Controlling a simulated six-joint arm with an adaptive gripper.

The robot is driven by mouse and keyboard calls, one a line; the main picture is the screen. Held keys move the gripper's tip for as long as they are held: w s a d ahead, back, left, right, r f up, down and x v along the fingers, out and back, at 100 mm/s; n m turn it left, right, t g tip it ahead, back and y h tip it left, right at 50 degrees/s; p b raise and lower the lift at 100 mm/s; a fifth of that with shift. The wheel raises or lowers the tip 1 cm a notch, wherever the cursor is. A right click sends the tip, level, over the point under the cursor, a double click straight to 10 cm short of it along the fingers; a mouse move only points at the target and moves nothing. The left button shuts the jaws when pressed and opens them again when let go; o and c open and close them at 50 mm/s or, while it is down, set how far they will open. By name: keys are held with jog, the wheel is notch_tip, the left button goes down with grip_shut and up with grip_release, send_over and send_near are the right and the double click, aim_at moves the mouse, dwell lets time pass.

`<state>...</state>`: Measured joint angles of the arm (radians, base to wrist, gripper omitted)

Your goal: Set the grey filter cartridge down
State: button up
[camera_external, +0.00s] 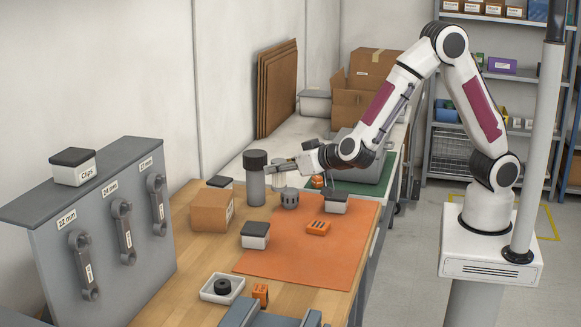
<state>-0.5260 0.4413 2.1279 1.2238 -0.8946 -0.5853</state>
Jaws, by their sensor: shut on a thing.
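The grey filter cartridge (256,187), a tall grey cylinder with a dark ribbed top, is upright at the back of the wooden workbench. My gripper (270,168) reaches in from the right, roughly level, and is shut on the cartridge just below its dark top. The fingertips are small here and partly merge with the cartridge. The cartridge's lower end shows close to the bench top; I cannot tell whether it touches.
A short grey slotted cylinder (290,199) and a pale cylinder (278,176) stand close to the right. A cardboard box (211,210) is at the left. The orange mat (310,262) holds dark-lidded boxes and an orange part (318,228), with bare room in front.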

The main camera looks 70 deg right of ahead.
aim_at(285, 186)
jog(key=shift+f, duration=3.05)
jog(key=shift+f, duration=1.85)
jog(key=shift+f, duration=0.1)
jog(key=o, duration=1.1)
jog(key=shift+o, duration=0.2)
jog(key=shift+v, duration=6.05)
jog(key=shift+w, duration=0.1)
